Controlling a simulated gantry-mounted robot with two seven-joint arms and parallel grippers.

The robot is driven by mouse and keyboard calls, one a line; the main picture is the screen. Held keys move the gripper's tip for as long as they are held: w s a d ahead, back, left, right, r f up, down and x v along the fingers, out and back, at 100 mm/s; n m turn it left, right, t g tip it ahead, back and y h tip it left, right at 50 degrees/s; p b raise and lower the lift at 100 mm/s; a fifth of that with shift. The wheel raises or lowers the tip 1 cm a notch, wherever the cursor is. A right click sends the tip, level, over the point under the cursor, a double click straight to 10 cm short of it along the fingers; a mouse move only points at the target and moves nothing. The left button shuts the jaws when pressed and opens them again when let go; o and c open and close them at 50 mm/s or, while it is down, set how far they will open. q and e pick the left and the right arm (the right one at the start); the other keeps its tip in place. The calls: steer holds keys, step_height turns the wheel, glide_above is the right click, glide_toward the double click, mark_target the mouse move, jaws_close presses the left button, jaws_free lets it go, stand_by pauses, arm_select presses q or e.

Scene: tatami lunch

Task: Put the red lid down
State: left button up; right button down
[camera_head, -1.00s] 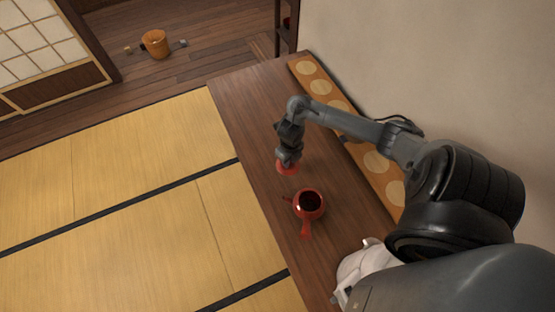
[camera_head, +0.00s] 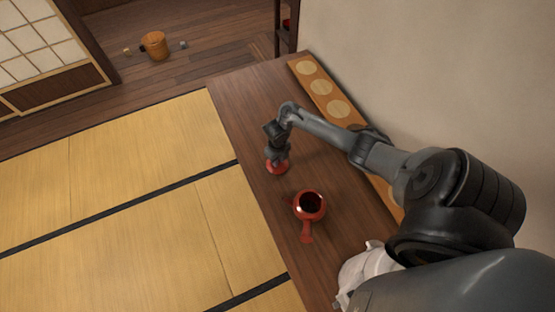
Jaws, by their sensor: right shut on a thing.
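The red lid (camera_head: 277,168) is under my right gripper (camera_head: 277,160), above or on the dark wooden table, beyond the teapot. My right gripper is shut on the lid and hides its top. I cannot tell whether the lid touches the table. The red teapot (camera_head: 309,207) stands open on the table, nearer to me, with its dark inside showing and its handle pointing toward the bottom of the picture. The lid and the teapot are apart. My left gripper is not in view.
The wooden table (camera_head: 245,105) has free room beyond the lid. A long runner with pale circles (camera_head: 338,108) lies along the wall side. A crumpled white thing (camera_head: 365,265) sits at the near end. Tatami mats (camera_head: 120,180) lie left; a wooden bucket (camera_head: 155,46) stands far off.

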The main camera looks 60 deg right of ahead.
steer(key=shift+d, duration=0.1)
steer(key=shift+f, duration=0.15)
steer(key=c, duration=1)
jaws_free()
